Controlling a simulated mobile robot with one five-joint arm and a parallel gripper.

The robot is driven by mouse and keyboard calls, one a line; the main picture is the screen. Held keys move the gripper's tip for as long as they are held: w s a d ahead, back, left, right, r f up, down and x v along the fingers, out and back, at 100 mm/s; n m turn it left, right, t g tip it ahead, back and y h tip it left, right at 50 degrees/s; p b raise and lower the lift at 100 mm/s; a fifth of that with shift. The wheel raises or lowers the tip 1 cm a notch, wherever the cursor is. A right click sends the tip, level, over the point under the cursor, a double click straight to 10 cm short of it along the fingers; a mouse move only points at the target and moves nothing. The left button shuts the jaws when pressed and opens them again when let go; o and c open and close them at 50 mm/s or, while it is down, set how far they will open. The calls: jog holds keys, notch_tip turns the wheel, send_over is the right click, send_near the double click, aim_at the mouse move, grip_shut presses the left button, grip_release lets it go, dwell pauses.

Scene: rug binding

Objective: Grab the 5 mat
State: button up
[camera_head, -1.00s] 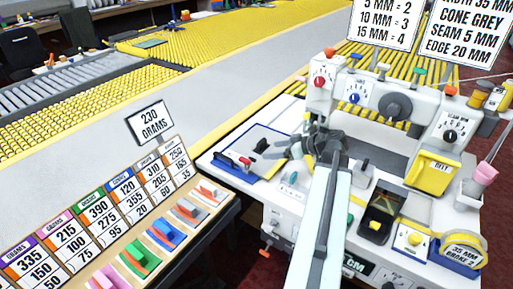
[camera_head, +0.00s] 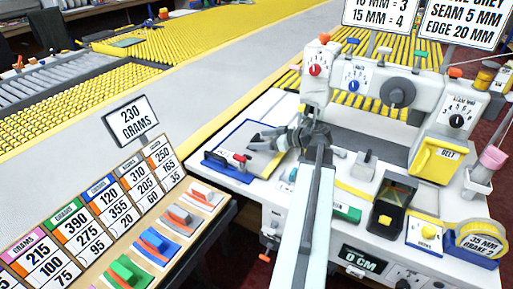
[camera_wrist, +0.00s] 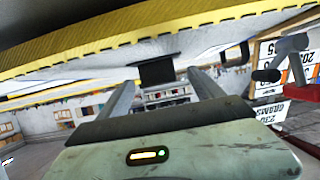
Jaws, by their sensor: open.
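No mat in view carries a readable 5, so I cannot tell which one is named. A black block (camera_wrist: 156,71) shows beyond and between the fingers, with nothing seen gripped. Contact with the pad cannot be told.
A red-handled tool (camera_head: 239,158) sits at the pad's front. A board of number cards (camera_head: 102,212) with coloured blocks (camera_head: 154,243) stands front left. The machine head (camera_head: 392,92) rises behind the gripper. A yellow tape reel (camera_head: 480,242) is at right.

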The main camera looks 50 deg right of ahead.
aim_at(257, 138)
jog(key=b+x, duration=0.1)
jog(key=x, duration=0.2)
jog(key=shift+w+d+f, duration=0.15)
jog(key=shift+w, duration=0.05)
grip_shut()
jog(key=shift+r, duration=0.2)
notch_tip(257, 138, up, 18)
jog(key=p, duration=1.8)
